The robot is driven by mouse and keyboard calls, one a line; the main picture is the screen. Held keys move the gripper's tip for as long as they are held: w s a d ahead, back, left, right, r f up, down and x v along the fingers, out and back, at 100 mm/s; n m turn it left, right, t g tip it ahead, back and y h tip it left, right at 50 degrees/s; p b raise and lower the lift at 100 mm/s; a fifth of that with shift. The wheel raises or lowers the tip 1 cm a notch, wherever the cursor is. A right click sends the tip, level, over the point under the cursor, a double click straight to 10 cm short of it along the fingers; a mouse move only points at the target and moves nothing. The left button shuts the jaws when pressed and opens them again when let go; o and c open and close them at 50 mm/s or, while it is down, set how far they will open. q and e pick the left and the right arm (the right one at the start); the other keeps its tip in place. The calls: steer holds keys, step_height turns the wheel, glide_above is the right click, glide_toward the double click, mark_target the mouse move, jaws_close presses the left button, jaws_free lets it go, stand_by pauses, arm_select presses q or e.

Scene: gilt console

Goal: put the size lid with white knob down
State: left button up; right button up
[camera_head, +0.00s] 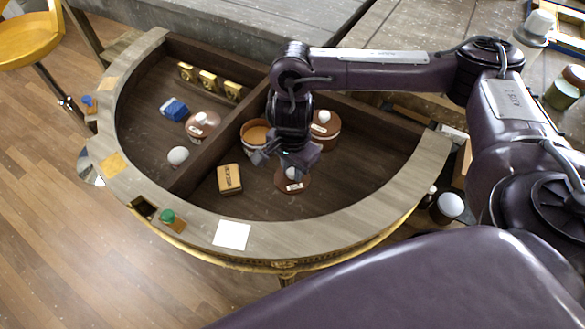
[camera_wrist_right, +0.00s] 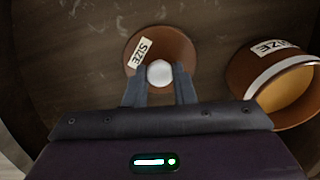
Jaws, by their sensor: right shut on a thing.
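The size lid (camera_head: 295,187) is a round brown disc with a white label and a white knob (camera_head: 293,173). It is in the right compartment of the half-round console, near the front. My right gripper (camera_head: 291,166) is above it, its fingers shut on the white knob. In the wrist view the lid (camera_wrist_right: 147,47) carries the label SIZE, and the knob (camera_wrist_right: 159,73) sits between the two fingertips (camera_wrist_right: 160,75). I cannot tell whether the lid touches the compartment floor. My left gripper is not in view.
An open brown pot (camera_head: 252,136), labelled SIZE in the wrist view (camera_wrist_right: 262,75), stands behind the lid. A knobbed lidded pot (camera_head: 327,134) stands beside it. A tan block (camera_head: 229,179) lies left. A wooden divider (camera_head: 208,160) separates the left compartment. Free floor lies right of the lid.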

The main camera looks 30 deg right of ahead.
mark_target(292, 171)
steer(key=o, duration=1)
steer(key=shift+f, duration=0.1)
steer(key=shift+c, duration=0.2)
steer(key=shift+r, duration=0.6)
step_height(292, 171, up, 11)
steer(key=p, duration=0.3)
steer(key=shift+p, duration=0.35)
